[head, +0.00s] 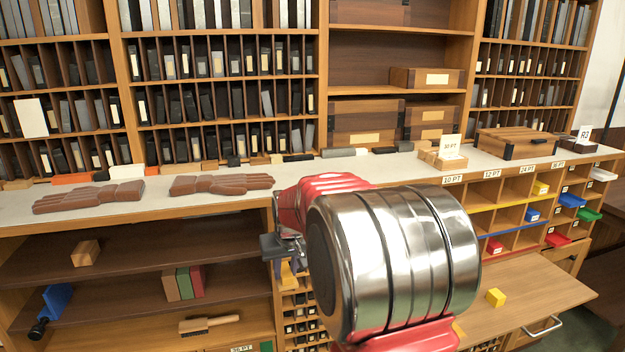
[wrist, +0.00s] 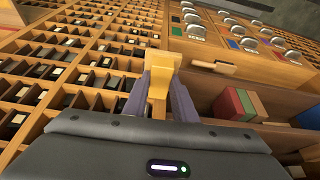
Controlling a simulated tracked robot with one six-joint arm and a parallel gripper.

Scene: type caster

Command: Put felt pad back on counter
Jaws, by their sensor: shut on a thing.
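My gripper (wrist: 163,90) is shut on a yellow-tan piece (wrist: 162,66), which stands up between the two dark fingers in the wrist view. I cannot tell from its look whether this piece is the felt pad. In the head view a bit of the yellow piece (head: 288,274) shows below the dark gripper body, left of my red and silver arm, which hides much of the gripper. The grey-topped counter (head: 225,207) runs across the head view behind and above the gripper. The piece is held apart from the counter top, at the front of the cabinet.
Brown gloves (head: 90,196) lie on the counter's left, with small blocks along its back. A wooden box (head: 515,142) stands on the right. Below are open shelves with a brush (head: 208,324) and books (head: 183,283). A yellow block (head: 495,297) sits on a pull-out board.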

